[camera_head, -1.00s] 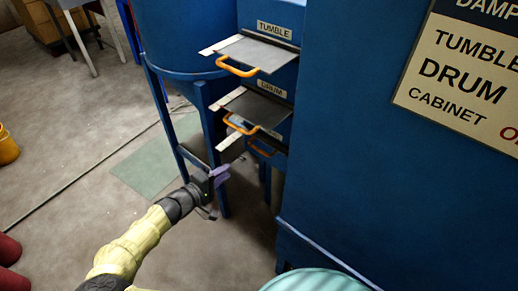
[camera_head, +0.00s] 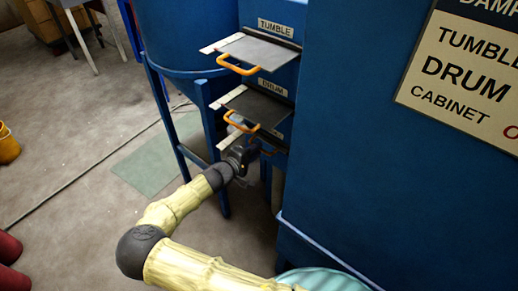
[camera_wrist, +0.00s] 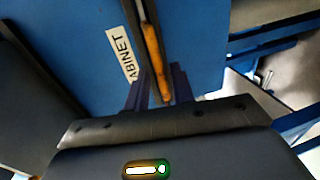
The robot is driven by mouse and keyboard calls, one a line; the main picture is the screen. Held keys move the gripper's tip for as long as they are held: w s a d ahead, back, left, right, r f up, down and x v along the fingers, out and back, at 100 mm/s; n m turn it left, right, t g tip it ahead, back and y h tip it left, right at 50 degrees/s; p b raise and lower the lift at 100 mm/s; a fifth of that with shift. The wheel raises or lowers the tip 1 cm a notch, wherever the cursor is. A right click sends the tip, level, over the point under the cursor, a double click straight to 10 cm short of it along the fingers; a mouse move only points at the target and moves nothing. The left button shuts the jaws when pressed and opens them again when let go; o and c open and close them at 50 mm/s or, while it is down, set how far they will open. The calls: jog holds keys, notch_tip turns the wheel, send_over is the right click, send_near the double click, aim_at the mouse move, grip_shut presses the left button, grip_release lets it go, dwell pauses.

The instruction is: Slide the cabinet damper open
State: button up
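The cabinet damper is the lowest of three stacked dampers on the blue housing. Its label (camera_wrist: 120,55), partly cut off, shows in the wrist view. Its orange handle (camera_wrist: 154,62) runs up between the two dark purple fingers of my gripper (camera_wrist: 160,84). The fingers look apart, one on each side of the handle; whether they touch it I cannot tell. In the head view my gripper (camera_head: 254,151) is at the lowest damper and hides most of its handle. The cabinet damper's plate is mostly hidden there.
Above, the tumble damper (camera_head: 262,50) and drum damper (camera_head: 262,107) stick out with orange handles. Blue frame legs (camera_head: 213,150) stand left of them. A large blue cabinet wall (camera_head: 350,150) with a sign (camera_head: 465,75) fills the right.

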jog(key=shift+x, duration=1.2)
grip_shut()
jog(key=shift+a, duration=0.15)
